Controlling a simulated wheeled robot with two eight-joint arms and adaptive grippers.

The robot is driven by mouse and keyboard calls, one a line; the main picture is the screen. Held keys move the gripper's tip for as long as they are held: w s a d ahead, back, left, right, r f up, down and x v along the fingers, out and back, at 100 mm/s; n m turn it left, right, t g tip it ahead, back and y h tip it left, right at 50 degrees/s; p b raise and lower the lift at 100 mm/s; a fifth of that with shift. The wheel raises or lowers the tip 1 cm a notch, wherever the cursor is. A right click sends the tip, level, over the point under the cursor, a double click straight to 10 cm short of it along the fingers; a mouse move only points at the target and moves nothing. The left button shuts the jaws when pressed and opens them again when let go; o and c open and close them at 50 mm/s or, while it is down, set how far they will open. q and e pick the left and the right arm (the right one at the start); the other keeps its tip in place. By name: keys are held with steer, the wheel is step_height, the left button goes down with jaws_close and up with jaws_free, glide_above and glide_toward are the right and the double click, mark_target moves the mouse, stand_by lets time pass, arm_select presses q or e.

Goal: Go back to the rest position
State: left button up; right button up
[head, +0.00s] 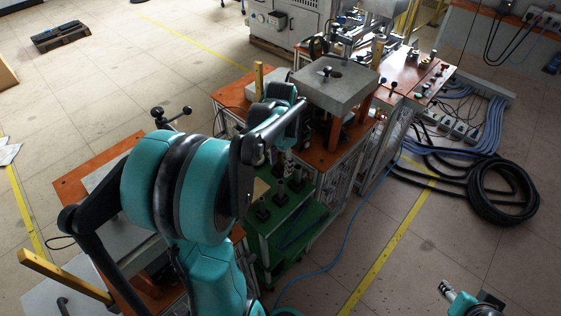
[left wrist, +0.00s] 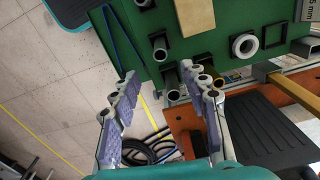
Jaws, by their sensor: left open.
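My left arm reaches in over the work stations, its teal links covering much of the head view. My left gripper (head: 280,160) hangs over the green board (head: 319,205), partly hidden by the wrist. In the left wrist view the left gripper (left wrist: 162,88) has its two fingers spread wide, with nothing held between them. The green board (left wrist: 226,30) lies beyond the fingertips, with dark cylinders (left wrist: 160,46), a pale block (left wrist: 193,15) and a white ring (left wrist: 245,46) on it. My right gripper (head: 447,290) shows only partly at the bottom right; its jaw state is unclear.
An orange-topped table (head: 80,183) stands at the left. A grey block (head: 338,88) stands on the orange-topped station behind my left wrist. Black hose coils (head: 502,193) and blue cables (head: 482,120) lie at the right. The floor at lower right is mostly clear.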

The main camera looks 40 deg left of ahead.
arm_select(q)
steer(key=shift+r, duration=0.4)
stand_by(0.3)
steer(key=s+d+n+t+b, duration=0.1)
steer(key=s+d+t, duration=0.2)
steer(key=d, duration=0.6)
steer(key=s+d+r+n+t, duration=0.1)
steer(key=s+d+t, duration=0.3)
steer(key=d, duration=0.6)
steer(key=shift+s+r+b, duration=0.3)
steer(key=shift+s+b, duration=0.1)
steer(key=shift+s, duration=0.25)
